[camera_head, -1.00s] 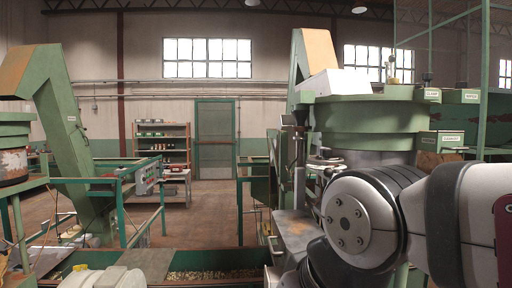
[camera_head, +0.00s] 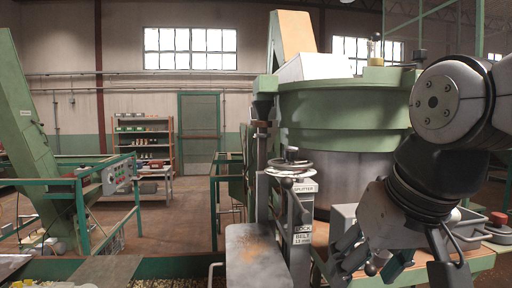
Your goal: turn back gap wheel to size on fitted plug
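A grey handwheel (camera_head: 290,168) lies flat on top of the post beside the green hopper (camera_head: 345,115), in the middle of the head view. I take it to be the gap wheel. Below it are a dark-knobbed lever (camera_head: 287,184) and white labels (camera_head: 303,187) reading "SPLITTER", "LOCK" and "BELT", the last with a small size line that looks like 13 mm. I cannot make out a fitted plug or a gap scale. My arm (camera_head: 440,105) stands at the right, bent downward, clear of the wheel.
A rusty-topped metal plate (camera_head: 252,258) lies in front of the wheel post. Grey metal parts (camera_head: 348,225) stand under the hopper, close to my arm. A green-railed frame (camera_head: 95,195) stands at left. Open floor (camera_head: 180,232) shows between it and the machine.

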